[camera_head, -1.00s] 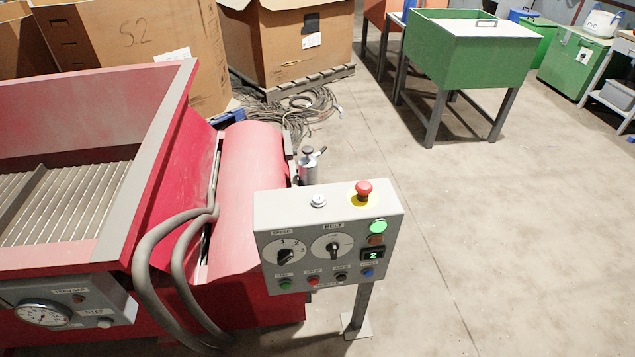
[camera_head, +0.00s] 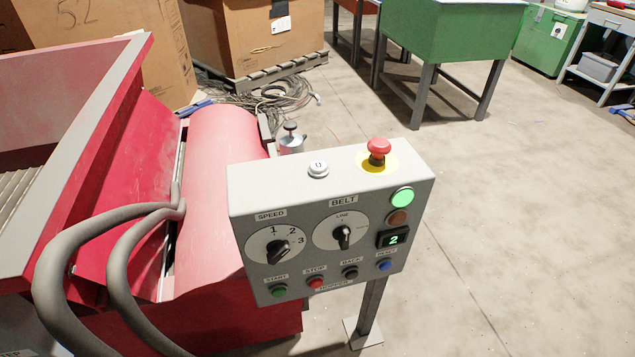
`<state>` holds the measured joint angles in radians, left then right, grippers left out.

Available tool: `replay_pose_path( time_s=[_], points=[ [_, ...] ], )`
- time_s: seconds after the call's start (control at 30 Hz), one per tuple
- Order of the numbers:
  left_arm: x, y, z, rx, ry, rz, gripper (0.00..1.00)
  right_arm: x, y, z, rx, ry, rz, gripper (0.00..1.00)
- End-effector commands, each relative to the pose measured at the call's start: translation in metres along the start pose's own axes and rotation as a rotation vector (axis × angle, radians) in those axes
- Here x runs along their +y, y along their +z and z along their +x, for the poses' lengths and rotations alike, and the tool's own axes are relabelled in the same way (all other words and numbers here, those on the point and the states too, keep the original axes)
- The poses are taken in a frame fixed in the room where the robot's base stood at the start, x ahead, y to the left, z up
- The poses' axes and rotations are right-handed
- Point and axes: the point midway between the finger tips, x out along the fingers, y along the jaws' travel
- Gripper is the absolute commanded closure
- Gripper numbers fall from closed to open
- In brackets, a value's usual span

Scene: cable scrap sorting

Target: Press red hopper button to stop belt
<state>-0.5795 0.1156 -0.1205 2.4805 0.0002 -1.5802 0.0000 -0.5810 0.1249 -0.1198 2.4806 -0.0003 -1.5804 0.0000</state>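The grey control box (camera_head: 330,228) stands on a post in front of me, right of the red machine. Its lower row, labelled HOPPER, has a green START button (camera_head: 279,291), a red STOP button (camera_head: 316,283), a black BACK button (camera_head: 350,272) and a blue RESET button (camera_head: 385,266). Above are a SPEED dial (camera_head: 276,247) and a BELT dial (camera_head: 342,234). A green lamp (camera_head: 402,198) is lit, and the display (camera_head: 393,238) reads 2. A red mushroom button (camera_head: 378,150) sits on top on a yellow disc. Neither gripper is in view.
The red hopper machine (camera_head: 110,190) with thick grey hoses (camera_head: 125,225) fills the left. Cardboard boxes (camera_head: 250,40) and a cable pile (camera_head: 272,100) lie behind it. A green bin on legs (camera_head: 450,35) stands at the back. The concrete floor on the right is clear.

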Motion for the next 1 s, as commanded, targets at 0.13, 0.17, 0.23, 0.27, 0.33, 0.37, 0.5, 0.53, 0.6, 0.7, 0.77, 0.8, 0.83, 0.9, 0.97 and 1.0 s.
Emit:
replay_pose_path(
  time_s=[0.13,0.17,0.23,0.27,0.33,0.37,0.5,0.53,0.6,0.7,0.77,0.8,0.83,0.9,0.97,1.0],
  points=[
    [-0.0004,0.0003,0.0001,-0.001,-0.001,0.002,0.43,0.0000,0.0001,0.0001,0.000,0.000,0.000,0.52],
    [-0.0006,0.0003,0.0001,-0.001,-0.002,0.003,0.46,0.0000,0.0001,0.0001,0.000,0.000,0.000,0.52],
    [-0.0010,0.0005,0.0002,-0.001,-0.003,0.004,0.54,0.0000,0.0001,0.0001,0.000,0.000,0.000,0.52],
    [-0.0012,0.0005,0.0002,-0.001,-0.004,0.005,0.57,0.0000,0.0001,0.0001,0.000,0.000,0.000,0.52],
    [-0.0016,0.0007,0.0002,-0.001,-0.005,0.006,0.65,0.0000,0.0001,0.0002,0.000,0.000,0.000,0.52],
    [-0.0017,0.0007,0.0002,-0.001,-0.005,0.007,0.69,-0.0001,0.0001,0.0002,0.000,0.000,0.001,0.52],
    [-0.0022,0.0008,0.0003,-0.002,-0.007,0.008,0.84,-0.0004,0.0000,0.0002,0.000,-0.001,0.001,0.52],
    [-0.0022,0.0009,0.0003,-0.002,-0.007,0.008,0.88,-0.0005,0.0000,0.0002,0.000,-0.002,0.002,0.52],
    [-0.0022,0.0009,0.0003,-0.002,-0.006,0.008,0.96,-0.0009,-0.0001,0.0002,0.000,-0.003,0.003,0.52],
    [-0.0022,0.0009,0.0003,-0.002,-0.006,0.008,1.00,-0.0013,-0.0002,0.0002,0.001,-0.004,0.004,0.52],
    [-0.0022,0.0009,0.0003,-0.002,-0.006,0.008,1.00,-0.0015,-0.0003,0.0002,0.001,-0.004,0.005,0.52],
    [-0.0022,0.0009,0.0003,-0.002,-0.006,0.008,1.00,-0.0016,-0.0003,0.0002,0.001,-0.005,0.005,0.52],
    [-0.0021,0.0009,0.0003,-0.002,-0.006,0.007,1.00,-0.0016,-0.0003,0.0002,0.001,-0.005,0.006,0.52],
    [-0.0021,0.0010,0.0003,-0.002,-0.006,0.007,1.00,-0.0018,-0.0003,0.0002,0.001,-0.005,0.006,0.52],
    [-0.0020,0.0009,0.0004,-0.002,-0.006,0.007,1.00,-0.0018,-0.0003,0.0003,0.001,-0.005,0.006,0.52],
    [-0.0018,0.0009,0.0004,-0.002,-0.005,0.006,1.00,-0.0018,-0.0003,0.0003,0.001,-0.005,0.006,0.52]
  ],
)
